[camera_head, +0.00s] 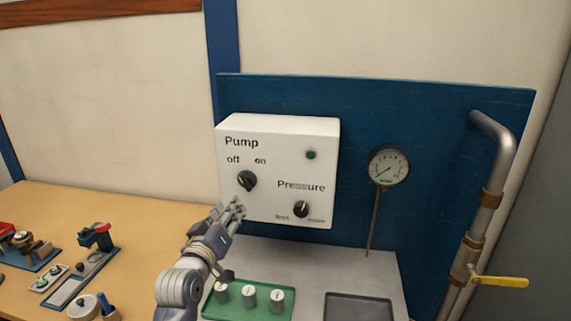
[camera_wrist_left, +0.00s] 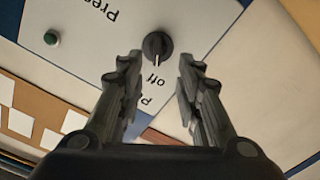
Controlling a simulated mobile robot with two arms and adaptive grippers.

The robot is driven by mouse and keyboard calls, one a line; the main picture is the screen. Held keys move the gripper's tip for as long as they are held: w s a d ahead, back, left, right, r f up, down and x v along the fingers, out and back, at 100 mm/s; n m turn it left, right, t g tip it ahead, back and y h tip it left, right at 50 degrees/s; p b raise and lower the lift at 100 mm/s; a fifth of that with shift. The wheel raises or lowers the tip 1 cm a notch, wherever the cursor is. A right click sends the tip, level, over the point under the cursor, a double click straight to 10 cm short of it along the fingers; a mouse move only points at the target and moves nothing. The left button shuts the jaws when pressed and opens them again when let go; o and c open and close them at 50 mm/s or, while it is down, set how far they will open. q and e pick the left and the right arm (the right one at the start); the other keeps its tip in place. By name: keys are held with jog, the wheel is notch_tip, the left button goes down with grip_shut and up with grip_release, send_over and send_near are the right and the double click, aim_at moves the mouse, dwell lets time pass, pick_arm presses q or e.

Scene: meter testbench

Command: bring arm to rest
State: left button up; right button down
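My left gripper (camera_head: 236,208) is in front of the lower left of the white pump box, just below the black pump knob (camera_head: 247,180). In the left wrist view the left gripper (camera_wrist_left: 160,75) has its two fingers spread apart with nothing between them. The pump knob (camera_wrist_left: 157,45) shows just beyond the fingertips, with its white mark toward "off". The gripper looks apart from the knob. My right gripper is in neither view.
The white pump box (camera_head: 275,150) also carries a pressure knob (camera_head: 301,209) and a dark green lamp (camera_head: 311,155). A green tray (camera_head: 237,311) with several white-topped pieces lies below my arm. A gauge (camera_head: 388,166) and a pipe with a yellow handle (camera_head: 500,282) stand at the right.

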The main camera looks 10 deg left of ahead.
pick_arm(q)
jog(key=s+d+f+m+g, duration=0.2)
jog(key=s+f+m+g, duration=0.3)
jog(key=s+f, duration=1.05)
jog(key=s+f+m+g, duration=0.1)
jog(key=s+f+g, duration=0.45)
jog(key=s, duration=0.65)
jog(key=s+f+m+g, duration=0.1)
jog(key=s+f+g, duration=0.4)
jog(key=s, duration=0.6)
jog(key=s+f, duration=0.3)
jog(key=f, duration=2.6)
jog(key=s+a+f+m+g, duration=0.1)
jog(key=s+a+f, duration=0.1)
jog(key=s+f, duration=1.2)
jog(key=shift+s+a+f+y, duration=0.3)
jog(key=shift+s+f, duration=0.1)
jog(key=shift+s, duration=0.85)
